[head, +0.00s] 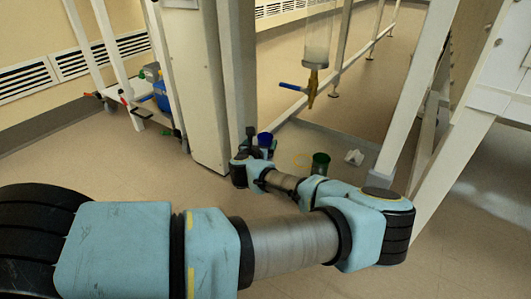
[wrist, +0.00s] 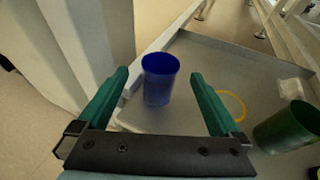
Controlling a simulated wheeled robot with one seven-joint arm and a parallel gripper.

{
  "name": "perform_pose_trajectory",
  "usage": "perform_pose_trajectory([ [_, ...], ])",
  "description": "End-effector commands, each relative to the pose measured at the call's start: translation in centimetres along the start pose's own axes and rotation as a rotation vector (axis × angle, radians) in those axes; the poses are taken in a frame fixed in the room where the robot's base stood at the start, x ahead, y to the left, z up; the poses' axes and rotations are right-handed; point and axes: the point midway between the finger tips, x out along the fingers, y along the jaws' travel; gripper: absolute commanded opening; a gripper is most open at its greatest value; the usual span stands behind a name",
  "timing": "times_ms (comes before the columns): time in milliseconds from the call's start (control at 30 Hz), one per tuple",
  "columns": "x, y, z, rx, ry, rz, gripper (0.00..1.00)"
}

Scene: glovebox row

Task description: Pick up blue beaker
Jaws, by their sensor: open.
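The blue beaker (wrist: 159,80) stands upright on a grey tray (wrist: 215,60) in the wrist view, between and just beyond the tips of my open gripper (wrist: 160,90). The fingers are dark green, one on each side of the beaker, with room showing between each finger and its wall. In the head view the blue beaker (head: 265,140) shows small, near the far end of my arm, partly hidden. My gripper (head: 250,140) is small and dark there, mostly hidden by the arm.
A green beaker (wrist: 287,127) is at the right of the tray, with a yellow ring (wrist: 231,105) between it and the blue beaker. A crumpled white item (wrist: 291,88) lies farther right. A white post (head: 190,80) stands close left of the gripper. A tap with a blue handle (head: 292,87) hangs above.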

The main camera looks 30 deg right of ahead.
Motion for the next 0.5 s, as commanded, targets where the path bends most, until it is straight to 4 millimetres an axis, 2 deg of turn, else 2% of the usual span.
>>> perform_pose_trajectory([
  [200,3.5,0.1,-0.3,-0.001,-0.001,0.001,1.00],
  [500,5.9,0.0,-0.6,-0.002,0.000,0.002,1.00],
])
